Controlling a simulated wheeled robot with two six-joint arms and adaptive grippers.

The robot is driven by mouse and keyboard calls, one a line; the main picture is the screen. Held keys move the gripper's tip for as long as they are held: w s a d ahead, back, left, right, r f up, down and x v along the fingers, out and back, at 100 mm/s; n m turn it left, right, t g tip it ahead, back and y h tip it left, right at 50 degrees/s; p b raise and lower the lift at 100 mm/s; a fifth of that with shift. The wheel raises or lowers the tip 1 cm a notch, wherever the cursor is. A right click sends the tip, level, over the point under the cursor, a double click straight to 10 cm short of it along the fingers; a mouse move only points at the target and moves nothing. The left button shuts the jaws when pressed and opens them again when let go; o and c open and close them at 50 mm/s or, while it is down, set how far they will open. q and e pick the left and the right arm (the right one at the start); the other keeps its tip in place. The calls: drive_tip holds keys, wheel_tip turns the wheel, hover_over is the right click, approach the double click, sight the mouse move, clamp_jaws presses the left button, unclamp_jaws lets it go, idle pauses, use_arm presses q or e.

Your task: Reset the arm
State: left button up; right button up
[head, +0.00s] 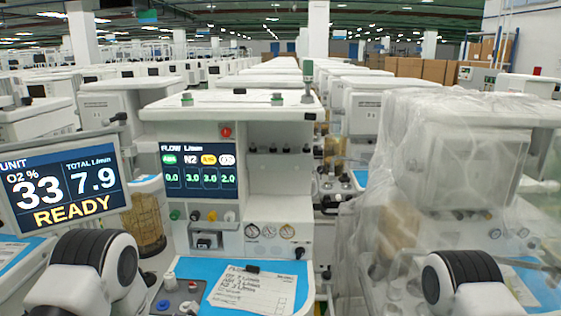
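My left arm shows as a white and black joint (95,270) at the bottom left. My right arm shows as a similar joint (465,280) at the bottom right. Neither gripper is in view, so I cannot see their fingers or anything in them. An anaesthesia cart (230,110) stands straight ahead between the two arms. Its screen (199,170) reads FLOW L/min with 0.0, 3.0, 3.0 and 2.0. A monitor (62,185) at the left reads O2 33 %, total 7.9 L/min and READY.
The cart's blue worktop (190,266) holds a handwritten sheet (253,291) with a small black object (253,268) at its top. A cart wrapped in clear plastic (460,170) stands at the right. Rows of carts fill the hall behind. Brown boxes (420,68) stand at the back right.

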use_arm(q)
drive_tip(key=s+f+m+g+b, duration=0.1)
drive_tip(key=s+f+g, duration=0.3)
drive_tip(key=s+f, duration=0.55)
drive_tip(key=s+f+m+g+b, duration=0.1)
drive_tip(key=s+f+g, duration=0.5)
drive_tip(key=s, duration=0.6)
drive_tip(key=s+f+m+g, duration=0.1)
drive_tip(key=s+m+g, duration=0.3)
drive_tip(key=s, duration=1.4)
drive_tip(key=shift+a+f+m+g, duration=0.25)
drive_tip(key=shift+f+m+g, duration=0.05)
drive_tip(key=shift+g, duration=0.6)
